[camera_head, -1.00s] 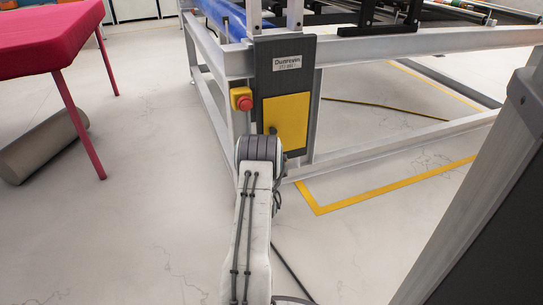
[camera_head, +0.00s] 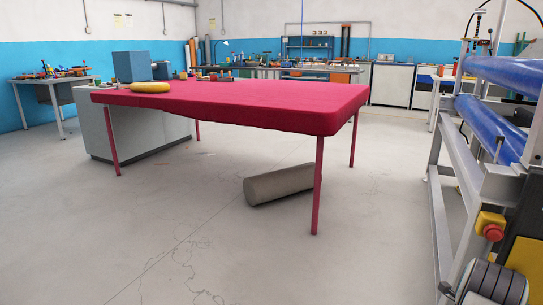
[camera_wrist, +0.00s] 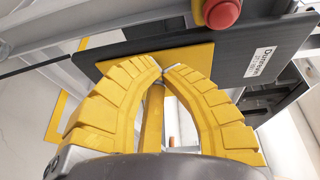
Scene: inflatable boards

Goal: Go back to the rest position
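My gripper (camera_wrist: 163,70) shows in the wrist view as two ribbed yellow fingers that curve inward, with their tips together or almost so. I see nothing held between them. Beyond the tips are the yellow panel (camera_wrist: 193,58) and dark box of the machine, with its red button (camera_wrist: 222,12) at the top. How far the tips are from the panel I cannot tell. In the head view only a grey joint of my arm shows at the bottom right, and my gripper is out of that picture.
The machine frame (camera_head: 445,190) with blue rollers (camera_head: 500,125) and a red stop button (camera_head: 493,232) stands close on the right. A grey roll (camera_head: 280,185) lies on the floor below. Floor at front left is clear.

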